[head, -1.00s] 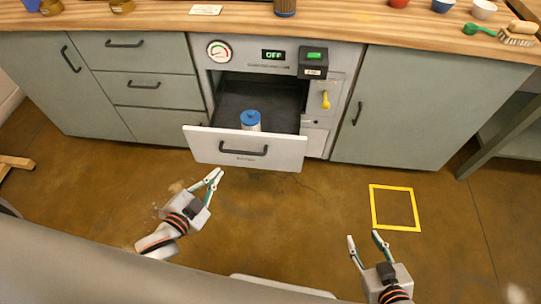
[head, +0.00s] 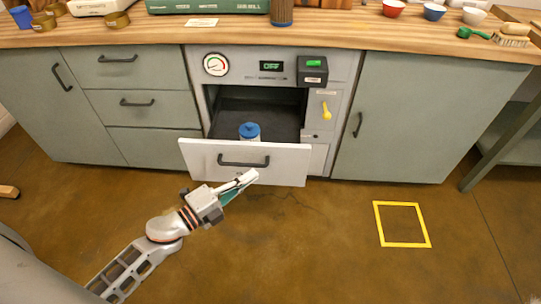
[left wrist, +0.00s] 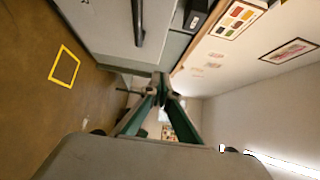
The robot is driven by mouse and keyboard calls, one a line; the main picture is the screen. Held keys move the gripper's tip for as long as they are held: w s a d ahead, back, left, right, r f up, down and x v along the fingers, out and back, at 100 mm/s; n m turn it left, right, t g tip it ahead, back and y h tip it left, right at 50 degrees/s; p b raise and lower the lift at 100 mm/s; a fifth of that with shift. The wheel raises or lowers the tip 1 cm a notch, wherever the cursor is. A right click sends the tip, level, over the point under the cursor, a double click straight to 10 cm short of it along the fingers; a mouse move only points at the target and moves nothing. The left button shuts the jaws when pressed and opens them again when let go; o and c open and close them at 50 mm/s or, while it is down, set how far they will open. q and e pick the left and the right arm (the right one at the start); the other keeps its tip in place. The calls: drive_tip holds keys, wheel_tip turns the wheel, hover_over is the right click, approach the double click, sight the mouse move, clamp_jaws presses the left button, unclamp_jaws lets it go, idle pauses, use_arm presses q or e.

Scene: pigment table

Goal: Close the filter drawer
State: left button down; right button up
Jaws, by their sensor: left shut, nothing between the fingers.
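The filter drawer (head: 285,165) is pulled out of the machine under the counter, with a white front and a dark bar handle (head: 243,161). A filter with a blue cap (head: 250,131) stands inside it, its lower part hidden by the drawer front. My left gripper (head: 254,175) is shut and empty, just in front of the lower middle of the drawer front; I cannot tell whether it touches. My right gripper is not in view.
The machine's panel has a gauge (head: 216,64), an OFF display (head: 272,66) and a yellow lever (head: 326,111). Cabinets flank it. A yellow square (head: 402,245) marks the floor at right. The floor before the drawer is otherwise clear.

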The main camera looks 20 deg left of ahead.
sight(279, 148)
use_arm(q)
drive_tip(key=x, duration=0.7)
drive_tip(key=shift+w+a+f, duration=0.1)
drive_tip(key=shift+w+a, duration=0.05)
drive_tip(key=shift+w, duration=0.4)
drive_tip(key=shift+w+a+f, duration=0.1)
drive_tip(key=shift+w+a, duration=0.05)
drive_tip(key=shift+w, duration=0.4)
drive_tip(key=shift+w+a, duration=0.15)
drive_tip(key=shift+w, duration=0.2)
drive_tip(key=shift+w+a+r+b, duration=0.15)
drive_tip(key=shift+w+b, duration=0.15)
drive_tip(key=shift+w, duration=0.15)
